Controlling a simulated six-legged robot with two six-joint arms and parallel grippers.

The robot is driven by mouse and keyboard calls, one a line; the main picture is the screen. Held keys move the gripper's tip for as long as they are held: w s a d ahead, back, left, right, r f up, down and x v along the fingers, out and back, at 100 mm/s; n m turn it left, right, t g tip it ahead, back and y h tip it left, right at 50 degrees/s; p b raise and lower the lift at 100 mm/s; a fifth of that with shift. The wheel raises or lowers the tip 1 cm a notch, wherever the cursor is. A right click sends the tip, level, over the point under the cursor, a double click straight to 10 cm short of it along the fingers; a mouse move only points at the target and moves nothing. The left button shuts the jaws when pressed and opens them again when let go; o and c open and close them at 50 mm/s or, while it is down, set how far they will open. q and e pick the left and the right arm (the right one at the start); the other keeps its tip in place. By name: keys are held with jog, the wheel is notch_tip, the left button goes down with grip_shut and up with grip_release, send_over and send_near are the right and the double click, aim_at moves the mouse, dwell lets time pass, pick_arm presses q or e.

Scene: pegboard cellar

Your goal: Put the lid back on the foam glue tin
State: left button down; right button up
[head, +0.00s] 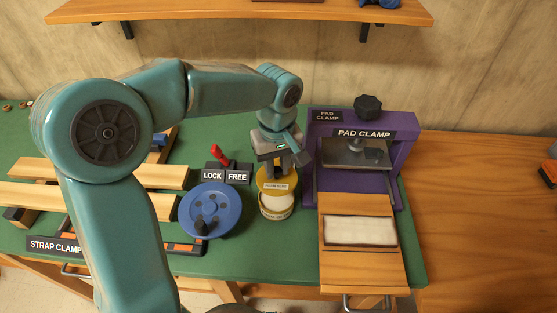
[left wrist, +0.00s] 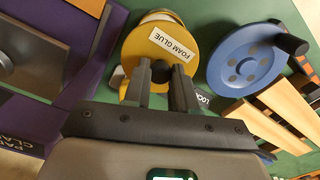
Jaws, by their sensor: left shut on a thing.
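The foam glue tin (head: 277,214) stands on the green bench top, with its pale inside showing at the front. The yellow lid (head: 267,184), labelled FOAM GLUE, is over the back part of the tin, offset from its opening. In the left wrist view the lid (left wrist: 150,72) covers most of the tin, and pale parts show past its edge. My left gripper (head: 284,164) is above the tin, shut on the lid's upper middle; its fingers (left wrist: 161,72) hide the grip. I cannot tell whether the lid touches the rim. My right gripper is not in view.
A blue handwheel (head: 209,205) stands close left of the tin, with a red lever (head: 217,153) and LOCK/FREE labels behind. A purple pad clamp (head: 408,150) stands close on the right. Strap clamp boards (head: 60,195) lie far left. A shelf (head: 240,10) hangs above.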

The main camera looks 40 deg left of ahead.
aim_at(276, 178)
pick_arm(q)
jog(key=shift+s+a+f+b, duration=0.15)
jog(key=shift+f+b, duration=0.15)
jog(key=shift+f, duration=0.2)
notch_tip(276, 178, down, 6)
jog(key=b, duration=0.4)
jog(key=shift+r, duration=0.25)
jog(key=shift+f+b, duration=0.15)
jog(key=shift+b, duration=0.15)
dwell(1.0)
jog(key=shift+c, duration=1.8)
grip_release()
jog(key=shift+r+p, duration=2.9)
jog(key=shift+r, duration=0.65)
